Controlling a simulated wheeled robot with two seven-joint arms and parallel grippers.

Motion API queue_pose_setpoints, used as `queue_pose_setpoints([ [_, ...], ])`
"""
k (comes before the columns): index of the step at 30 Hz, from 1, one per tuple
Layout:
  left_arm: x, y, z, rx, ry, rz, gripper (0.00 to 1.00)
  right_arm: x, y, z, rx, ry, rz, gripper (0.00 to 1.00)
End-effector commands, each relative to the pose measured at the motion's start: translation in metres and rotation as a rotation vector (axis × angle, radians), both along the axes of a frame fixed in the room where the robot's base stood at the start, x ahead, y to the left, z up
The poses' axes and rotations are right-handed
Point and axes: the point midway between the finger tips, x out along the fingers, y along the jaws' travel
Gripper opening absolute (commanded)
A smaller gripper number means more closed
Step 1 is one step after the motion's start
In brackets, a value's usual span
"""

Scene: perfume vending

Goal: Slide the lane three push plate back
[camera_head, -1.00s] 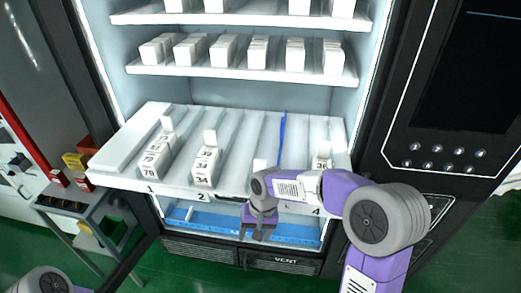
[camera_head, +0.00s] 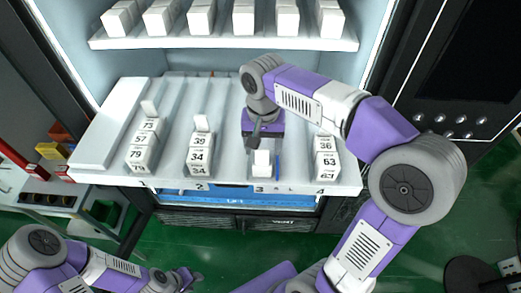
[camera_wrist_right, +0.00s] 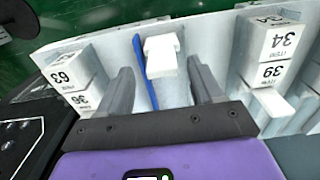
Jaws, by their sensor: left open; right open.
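The lane three push plate is a small white block (camera_head: 262,163) near the front of lane three, above the label 3. It also shows in the right wrist view (camera_wrist_right: 163,57), beside a blue strip (camera_wrist_right: 145,72). No boxes show in that lane. My right gripper (camera_head: 258,138) is over lane three, just behind the plate in the head view. In the wrist view its open fingers (camera_wrist_right: 160,78) point toward the plate, one on each side, apart from it. My left gripper (camera_head: 188,279) is open and empty at the lower left, well away from the shelf.
The pulled-out white shelf (camera_head: 100,135) has numbered box rows in lane one (camera_head: 143,150), lane two (camera_head: 200,156) and lane four (camera_head: 326,155), flanking lane three. A stocked upper shelf (camera_head: 220,42) is behind. A grey side table (camera_head: 40,195) stands left.

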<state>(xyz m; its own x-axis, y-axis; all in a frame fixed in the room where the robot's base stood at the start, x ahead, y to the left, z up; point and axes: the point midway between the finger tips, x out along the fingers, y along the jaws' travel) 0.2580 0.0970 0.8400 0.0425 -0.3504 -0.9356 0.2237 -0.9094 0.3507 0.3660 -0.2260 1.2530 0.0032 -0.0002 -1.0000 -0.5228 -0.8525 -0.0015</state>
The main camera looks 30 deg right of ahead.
Motion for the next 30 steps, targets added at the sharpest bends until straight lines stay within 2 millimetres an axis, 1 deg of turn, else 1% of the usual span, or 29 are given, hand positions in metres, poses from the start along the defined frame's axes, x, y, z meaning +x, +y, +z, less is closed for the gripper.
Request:
queue_pose_setpoints([
  [1,0.0,0.0,-0.002,0.0,-0.001,0.0,0.43,-0.001,0.0,-0.011,0.0,0.005,0.0,0.66],
  [3,0.001,0.0,-0.004,0.0,-0.001,0.0,0.43,0.0,0.0,-0.021,0.0,0.004,0.0,0.66],
  [7,0.001,0.0,-0.005,0.0,-0.002,0.001,0.43,0.0,0.0,-0.034,0.0,0.002,0.0,0.66],
  [11,0.001,0.0,-0.005,0.0,-0.002,0.001,0.43,0.0,0.0,-0.039,0.0,0.0,0.0,0.66],
  [18,0.001,0.0,-0.005,0.0,-0.002,0.001,0.43,0.0,0.0,-0.04,0.0,0.0,0.0,0.66],
  [26,0.001,0.0,-0.005,0.0,-0.002,0.001,0.43,0.0,0.0,-0.04,0.0,0.0,0.0,0.26],
  [30,0.001,0.0,-0.005,0.0,-0.002,0.001,0.43,0.0,0.0,-0.04,0.0,0.0,0.0,0.05],
])
